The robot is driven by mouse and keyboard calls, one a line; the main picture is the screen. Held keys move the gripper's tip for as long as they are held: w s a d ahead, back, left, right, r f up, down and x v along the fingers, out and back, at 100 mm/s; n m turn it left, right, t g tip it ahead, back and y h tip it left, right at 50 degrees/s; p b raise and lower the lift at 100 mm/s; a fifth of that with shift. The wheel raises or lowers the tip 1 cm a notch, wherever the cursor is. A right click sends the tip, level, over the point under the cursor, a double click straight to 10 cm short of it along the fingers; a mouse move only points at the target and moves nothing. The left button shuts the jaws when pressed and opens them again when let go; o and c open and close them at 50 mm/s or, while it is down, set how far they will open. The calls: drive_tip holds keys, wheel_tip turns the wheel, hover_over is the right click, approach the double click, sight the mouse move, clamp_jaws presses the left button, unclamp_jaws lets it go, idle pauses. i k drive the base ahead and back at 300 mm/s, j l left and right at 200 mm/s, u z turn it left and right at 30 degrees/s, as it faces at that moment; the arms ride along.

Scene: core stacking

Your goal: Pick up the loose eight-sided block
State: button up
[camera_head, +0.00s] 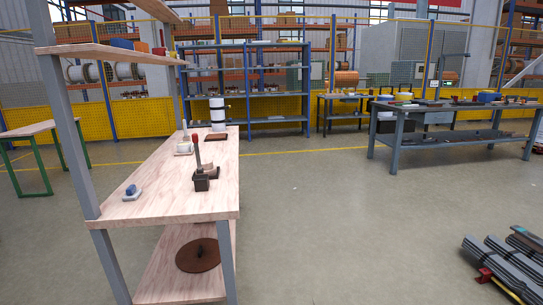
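A wooden workbench (150,203) stands at the left. At its far end a white upright stack with dark bands (217,112) stands by a flat brown plate (216,136). Nearer is a dark device with a red-topped upright handle (201,181), with a small brownish piece (208,168) just behind it. A small blue piece (130,190) sits on a pale base near the left edge. A pale device with an upright rod (184,146) stands farther back. I cannot tell which of these, if any, is the loose eight-sided block. My gripper is not in view.
A brown disc (198,255) lies on the bench's lower shelf. Grey bench posts (73,140) and an upper shelf (110,52) frame the left side. Dark-topped tables (450,106) stand at the back right. Grey profiles (505,268) lie at lower right. The middle floor is clear.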

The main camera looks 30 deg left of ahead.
sight(208, 164)
drive_tip(key=i+u, duration=0.2)
drive_tip(key=i, duration=0.3)
drive_tip(key=i+u, duration=0.2)
drive_tip(key=i, duration=0.25)
drive_tip(key=i+l+u, duration=0.2)
drive_tip(key=i, duration=0.25)
drive_tip(key=i+l+u, duration=0.25)
drive_tip(key=i, duration=0.2)
drive_tip(key=i+u, duration=0.75)
drive_tip(key=i, duration=0.25)
